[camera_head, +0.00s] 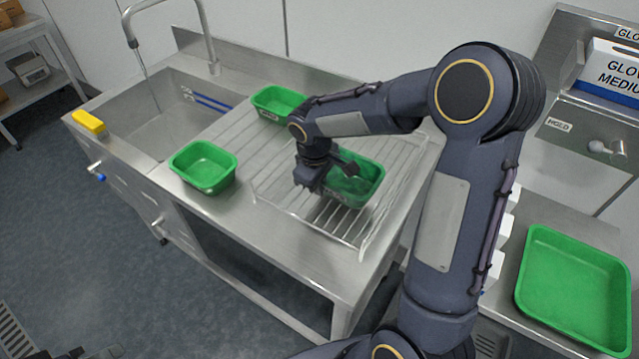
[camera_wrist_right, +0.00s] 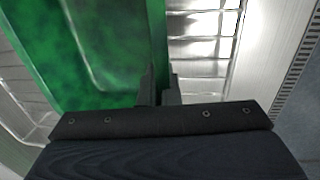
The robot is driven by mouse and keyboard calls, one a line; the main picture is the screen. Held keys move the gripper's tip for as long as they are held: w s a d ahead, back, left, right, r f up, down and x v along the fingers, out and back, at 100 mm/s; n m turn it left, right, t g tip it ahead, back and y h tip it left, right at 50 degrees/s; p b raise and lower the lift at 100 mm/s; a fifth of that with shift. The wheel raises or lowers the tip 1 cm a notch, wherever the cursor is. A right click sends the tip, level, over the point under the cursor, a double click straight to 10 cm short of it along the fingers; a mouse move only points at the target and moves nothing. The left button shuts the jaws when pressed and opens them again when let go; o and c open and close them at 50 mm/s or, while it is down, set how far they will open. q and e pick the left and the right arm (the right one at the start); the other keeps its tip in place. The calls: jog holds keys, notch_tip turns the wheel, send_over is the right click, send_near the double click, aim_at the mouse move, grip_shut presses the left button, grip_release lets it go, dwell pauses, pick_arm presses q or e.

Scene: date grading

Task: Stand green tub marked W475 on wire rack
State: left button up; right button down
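A green tub (camera_head: 360,188) is at the wire rack (camera_head: 345,230) on the right of the steel sink unit. My right gripper (camera_head: 312,182) is at the tub's near left rim. In the right wrist view the two fingers (camera_wrist_right: 158,92) are close together on the wall of the tub (camera_wrist_right: 100,50), shut on it. The tub looks level; I cannot tell whether its base touches the rack. No W475 marking is readable on it.
Another green tub (camera_head: 278,103) with an unreadable label stands behind my right wrist. A further tub (camera_head: 203,166) stands at the counter's front edge. The sink (camera_head: 165,110) and a yellow object (camera_head: 89,122) are at left. A large green tray (camera_head: 572,290) is at right.

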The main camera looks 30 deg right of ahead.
jog(key=c, duration=1.6)
grip_release()
jog(key=shift+f, duration=0.1)
jog(key=shift+c, duration=0.2)
notch_tip(320, 180, up, 11)
jog(key=a, duration=0.1)
jog(key=s+a+m+t+y, duration=0.1)
jog(key=s+m, duration=0.3)
jog(key=s, duration=0.7)
jog(key=s+a+f+m+t+y, duration=0.1)
jog(key=s+a+m+t+y, duration=0.1)
jog(key=s, duration=0.9)
jog(key=shift+s+a+f+m+t+y, duration=0.2)
jog(key=shift+s+m+t+y, duration=0.1)
jog(key=shift+m+t+y, duration=0.7)
jog(key=shift+r, duration=0.1)
